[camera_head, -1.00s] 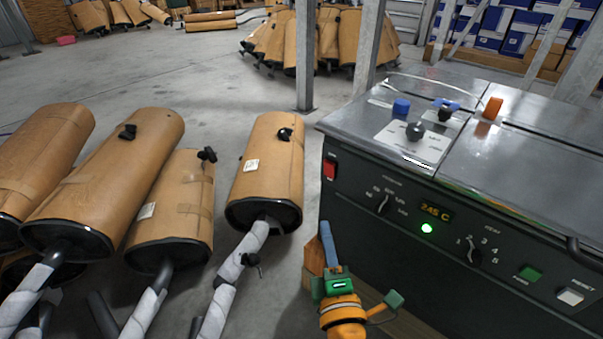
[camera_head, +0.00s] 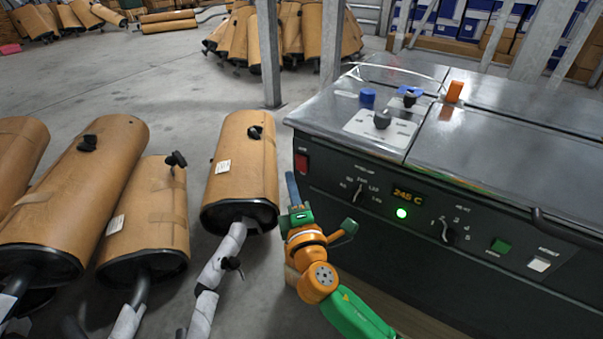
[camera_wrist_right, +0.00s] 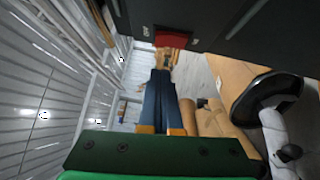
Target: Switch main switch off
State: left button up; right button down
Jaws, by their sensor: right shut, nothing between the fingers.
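The main switch (camera_head: 301,164), a red rocker marked with small text, is at the left end of the machine's dark front panel. It looks dull red, and the red block also shows at the top of the right wrist view (camera_wrist_right: 173,39). My right gripper (camera_head: 291,178) is just left of and slightly below the switch, blue fingers pointing up. In the right wrist view its fingers (camera_wrist_right: 160,75) are together and empty, their tips below the red switch. I cannot tell whether they touch it. My left gripper is not in view.
The panel carries a lit 245 C display (camera_head: 408,195), a green lamp (camera_head: 401,213), two knobs, a green button (camera_head: 500,246) and a white button (camera_head: 538,264). Grey posts rise behind the machine. Floor shows between.

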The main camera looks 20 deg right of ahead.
aim_at(298, 160)
jog(key=w+d, duration=0.2)
jog(key=d, duration=0.1)
jog(key=shift+w+r, duration=0.1)
jog(key=shift+r, duration=0.1)
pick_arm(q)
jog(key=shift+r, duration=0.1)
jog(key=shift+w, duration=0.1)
